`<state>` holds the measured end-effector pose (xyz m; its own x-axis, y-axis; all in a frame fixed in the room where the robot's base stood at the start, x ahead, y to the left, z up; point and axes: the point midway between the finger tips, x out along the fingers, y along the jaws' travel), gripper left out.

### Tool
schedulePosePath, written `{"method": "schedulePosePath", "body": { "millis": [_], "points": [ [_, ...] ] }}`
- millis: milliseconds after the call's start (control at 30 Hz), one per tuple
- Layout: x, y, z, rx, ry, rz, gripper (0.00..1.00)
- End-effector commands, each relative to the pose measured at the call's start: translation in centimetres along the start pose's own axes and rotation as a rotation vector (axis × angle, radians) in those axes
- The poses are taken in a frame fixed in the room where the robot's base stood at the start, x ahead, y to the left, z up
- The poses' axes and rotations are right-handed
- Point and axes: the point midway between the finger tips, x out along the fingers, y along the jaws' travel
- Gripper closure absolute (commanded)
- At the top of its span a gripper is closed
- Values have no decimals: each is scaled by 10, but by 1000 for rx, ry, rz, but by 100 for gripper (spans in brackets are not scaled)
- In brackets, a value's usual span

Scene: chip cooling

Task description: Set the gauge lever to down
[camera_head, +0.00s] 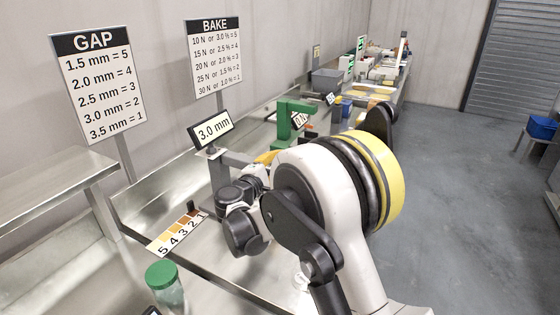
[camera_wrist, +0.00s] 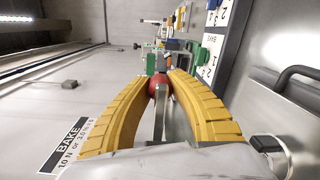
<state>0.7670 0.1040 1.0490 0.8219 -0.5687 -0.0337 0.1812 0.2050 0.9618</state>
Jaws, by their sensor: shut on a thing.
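The gauge shows as a grey stand with a display reading "3.0 mm" (camera_head: 211,129) on the metal counter. Its lever has a red ball knob (camera_wrist: 155,85) on a grey bar in the wrist view. My gripper (camera_wrist: 160,80) has its two yellow curved fingers closed around the red knob. In the head view my gripper (camera_head: 266,157) is mostly hidden behind my arm, beside the gauge stand. The lever and knob are hidden there, so its up or down position cannot be told from that view.
A numbered colour strip (camera_head: 178,232) and a green-lidded jar (camera_head: 164,284) are on the near counter. A green device (camera_head: 288,118) stands beyond the gauge. GAP (camera_head: 98,85) and BAKE (camera_head: 214,57) signs stand behind. Open floor (camera_head: 460,190) lies to the right.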

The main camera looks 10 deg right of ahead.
Motion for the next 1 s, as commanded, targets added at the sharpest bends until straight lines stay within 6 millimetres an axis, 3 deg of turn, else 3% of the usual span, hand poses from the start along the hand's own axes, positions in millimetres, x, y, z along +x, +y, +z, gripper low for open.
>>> {"method": "schedulePosePath", "body": {
  "millis": [67, 100, 167, 567, 1000],
  "points": [
    [0, -2, -1, 2, 1, -4, 100],
    [0, -2, -1, 3, 1, -5, 67],
    [0, -2, 0, 2, 1, -4, 52],
    [-8, -1, -1, 1, 1, -2, 52],
    [-98, -1, -1, 1, 4, -1, 52]
  ]
}}
